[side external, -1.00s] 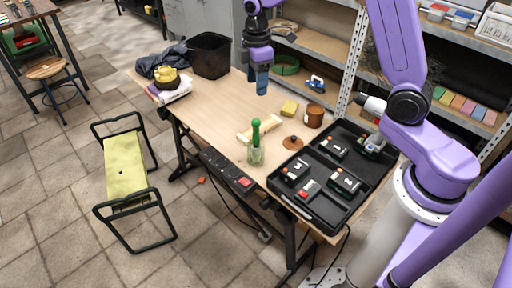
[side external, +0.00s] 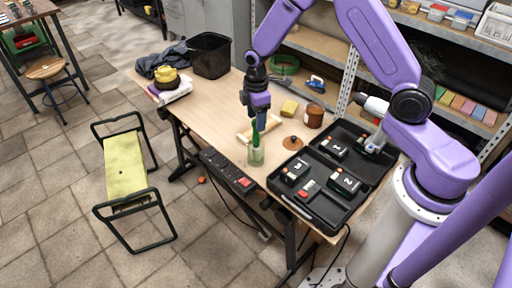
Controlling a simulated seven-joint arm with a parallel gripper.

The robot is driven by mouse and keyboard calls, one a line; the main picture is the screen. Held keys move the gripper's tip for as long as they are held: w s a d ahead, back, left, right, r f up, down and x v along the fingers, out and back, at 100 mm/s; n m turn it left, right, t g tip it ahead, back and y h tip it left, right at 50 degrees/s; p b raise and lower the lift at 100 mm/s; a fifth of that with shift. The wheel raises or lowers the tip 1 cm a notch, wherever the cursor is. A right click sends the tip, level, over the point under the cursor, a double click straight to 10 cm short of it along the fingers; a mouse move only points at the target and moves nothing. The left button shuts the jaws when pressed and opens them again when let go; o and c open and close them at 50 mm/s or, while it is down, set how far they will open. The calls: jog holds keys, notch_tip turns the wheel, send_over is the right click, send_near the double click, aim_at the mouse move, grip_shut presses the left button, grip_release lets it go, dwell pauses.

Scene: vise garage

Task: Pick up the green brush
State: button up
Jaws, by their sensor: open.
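The green brush (side external: 254,136) stands upright in a clear glass jar (side external: 256,157) near the front edge of the workbench. Its upper part is partly hidden by my gripper. My gripper (side external: 259,120) points down over the brush, with its fingers at the height of the brush's top. It is open. I cannot tell from this view whether the brush is between the fingers or behind them.
A yellow sponge (side external: 289,107), a brown pot (side external: 315,116) and an orange-brown lid (side external: 293,143) are to the right. A black case (side external: 330,206) holds several battery packs.

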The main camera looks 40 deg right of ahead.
send_over(256, 141)
jog(key=shift+w+d+f, duration=0.15)
jog(key=shift+f, duration=0.55)
jog(key=shift+w+d+f, duration=0.15)
jog(key=shift+f, duration=0.6)
jog(key=shift+w+d+f, duration=0.15)
jog(key=shift+f, duration=0.55)
grip_shut()
